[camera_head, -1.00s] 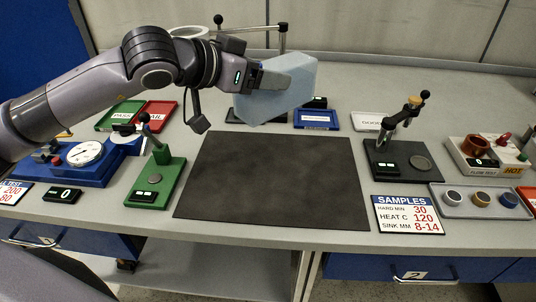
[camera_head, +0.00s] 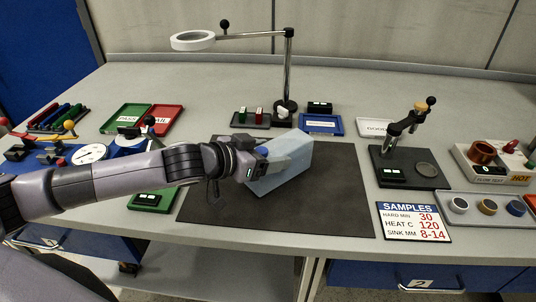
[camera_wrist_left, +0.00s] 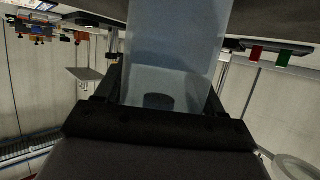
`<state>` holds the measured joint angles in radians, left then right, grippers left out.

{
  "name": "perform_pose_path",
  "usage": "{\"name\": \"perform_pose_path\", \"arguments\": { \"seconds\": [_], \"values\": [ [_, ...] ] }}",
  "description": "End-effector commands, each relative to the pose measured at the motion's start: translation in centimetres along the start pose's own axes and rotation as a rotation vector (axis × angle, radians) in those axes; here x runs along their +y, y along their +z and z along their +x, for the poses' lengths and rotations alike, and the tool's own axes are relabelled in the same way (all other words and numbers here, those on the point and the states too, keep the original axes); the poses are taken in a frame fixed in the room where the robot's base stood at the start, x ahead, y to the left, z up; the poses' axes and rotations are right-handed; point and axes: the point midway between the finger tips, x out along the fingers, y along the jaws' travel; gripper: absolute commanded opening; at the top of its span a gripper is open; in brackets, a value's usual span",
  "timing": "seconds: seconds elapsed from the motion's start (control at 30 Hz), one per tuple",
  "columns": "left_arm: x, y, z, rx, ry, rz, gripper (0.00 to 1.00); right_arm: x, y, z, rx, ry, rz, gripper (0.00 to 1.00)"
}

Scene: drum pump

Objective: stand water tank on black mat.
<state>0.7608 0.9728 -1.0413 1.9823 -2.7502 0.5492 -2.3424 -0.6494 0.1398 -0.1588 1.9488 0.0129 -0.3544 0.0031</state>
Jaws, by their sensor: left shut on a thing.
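The water tank is a pale blue, translucent box (camera_head: 287,170). In the head view it is over the middle of the black mat (camera_head: 330,210), tilted in the picture; I cannot tell whether its bottom touches the mat. My left gripper (camera_head: 268,160) is shut on the tank from its left side. In the left wrist view the tank (camera_wrist_left: 175,50) fills the space between the fingers, with a dark round spot on it near the palm. My forearm hides the mat's left part and part of the green stand. My right gripper is in neither view.
A magnifier lamp (camera_head: 288,70) stands behind the mat, near a blue tray (camera_head: 322,123). A black test stand (camera_head: 408,165) and a samples sign (camera_head: 413,222) are at the right. A green stand (camera_head: 152,200) is at the left. The mat's right part is clear.

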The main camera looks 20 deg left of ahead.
Motion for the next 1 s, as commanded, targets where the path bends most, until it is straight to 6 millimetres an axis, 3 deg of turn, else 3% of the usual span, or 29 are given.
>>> {"name": "perform_pose_path", "arguments": {
  "seconds": [0.23, 0.27, 0.3, 0.33, 0.73, 1.0],
  "values": [
    [0.1, -0.1, 0.1, 0.009, 0.002, 0.003, 0.13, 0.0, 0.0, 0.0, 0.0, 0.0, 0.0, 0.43],
    [0.1, 0.2, 0.1, 0.002, 0.001, 0.001, 0.78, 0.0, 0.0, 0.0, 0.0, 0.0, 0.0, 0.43],
    [0.1, 0.2, 0.1, 0.002, 0.001, 0.001, 0.91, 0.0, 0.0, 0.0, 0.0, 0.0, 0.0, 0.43],
    [0.1, 0.1, 0.1, 0.002, 0.001, 0.001, 0.94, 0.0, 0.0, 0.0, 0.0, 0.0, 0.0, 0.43],
    [0.0, 0.2, -0.5, 0.002, 0.0, 0.001, 0.94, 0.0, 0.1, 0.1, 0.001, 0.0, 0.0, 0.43],
    [-0.1, 0.4, -4.2, 0.001, -0.001, 0.003, 0.94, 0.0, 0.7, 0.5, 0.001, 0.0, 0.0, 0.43]
  ]
}}
